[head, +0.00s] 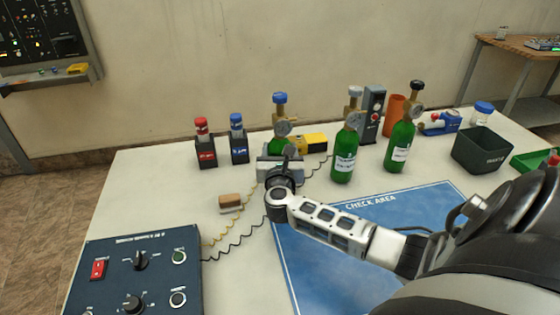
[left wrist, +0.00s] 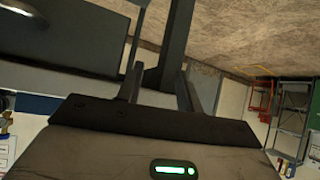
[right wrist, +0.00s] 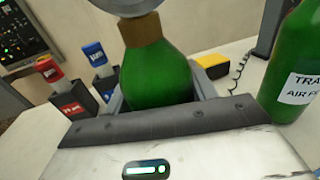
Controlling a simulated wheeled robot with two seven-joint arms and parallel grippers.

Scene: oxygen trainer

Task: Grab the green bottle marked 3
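Three green bottles stand on the white table in the head view: one with a blue top (head: 279,128), one with a white top (head: 345,152), one with a black top (head: 400,146). No number 3 is readable on them. My right gripper (head: 280,168) is at the blue-topped bottle and hides its lower part. In the right wrist view a green bottle (right wrist: 158,75) fills the gap between my fingers; whether they press on it is unclear. The white-topped bottle's label shows partly at right (right wrist: 300,88). My left gripper (left wrist: 160,85) is open and empty, away from the bottles.
Red (head: 205,150) and blue (head: 238,148) items in dark holders stand left of the bottles. A yellow box (head: 313,142) is behind. A control panel (head: 135,270) is at front left, a blue check-area mat (head: 330,270) at front, a dark bin (head: 480,152) at right.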

